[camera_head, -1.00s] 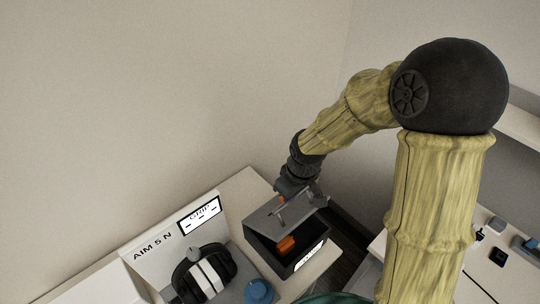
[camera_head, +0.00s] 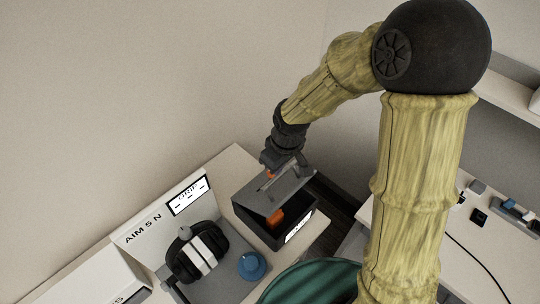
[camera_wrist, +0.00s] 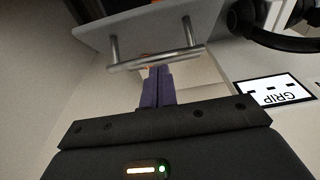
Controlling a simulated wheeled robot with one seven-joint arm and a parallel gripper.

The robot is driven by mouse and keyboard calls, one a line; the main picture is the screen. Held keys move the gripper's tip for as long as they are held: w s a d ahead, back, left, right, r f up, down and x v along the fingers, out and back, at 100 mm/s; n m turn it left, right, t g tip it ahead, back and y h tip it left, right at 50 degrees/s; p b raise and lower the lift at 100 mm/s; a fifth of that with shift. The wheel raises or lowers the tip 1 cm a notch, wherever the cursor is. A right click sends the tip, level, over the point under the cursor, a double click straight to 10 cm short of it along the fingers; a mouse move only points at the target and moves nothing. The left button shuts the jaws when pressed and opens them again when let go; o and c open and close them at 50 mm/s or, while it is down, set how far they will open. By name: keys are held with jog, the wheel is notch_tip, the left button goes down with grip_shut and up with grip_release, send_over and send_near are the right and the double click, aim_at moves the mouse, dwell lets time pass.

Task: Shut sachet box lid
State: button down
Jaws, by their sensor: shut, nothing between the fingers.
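The sachet box (camera_head: 256,230) is a dark open-topped box near the table's right end in the head view. Its grey lid (camera_head: 290,190) is hinged up, tilted and partly open, with a metal bar handle on it. Orange sachets (camera_head: 276,217) show inside. In the wrist view, the shut fingers (camera_wrist: 157,86) point at the bar handle (camera_wrist: 155,60) on the lid (camera_wrist: 150,25). They are close to the bar; I cannot tell whether they touch it.
Headphones (camera_head: 197,251) rest on a grey stand left of the box, under a white sign (camera_head: 188,195). A second table (camera_head: 490,250) with small items is at the right.

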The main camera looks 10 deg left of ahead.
notch_tip(320, 180, up, 12)
jog(key=s+d, duration=0.1)
jog(key=d, duration=0.1)
jog(key=shift+s+f, duration=0.25)
jog(key=shift+s, duration=0.1)
jog(key=s+d+f+m, duration=0.2)
jog(key=d+m, duration=0.3)
jog(key=d, duration=0.3)
jog(key=s+d+f+m+t+h, duration=0.1)
jog(key=s+d+f+m, duration=0.2)
jog(key=d+m, duration=0.2)
jog(key=d, duration=0.3)
jog(key=shift+s+d, duration=0.25)
jog(key=shift+d, duration=0.1)
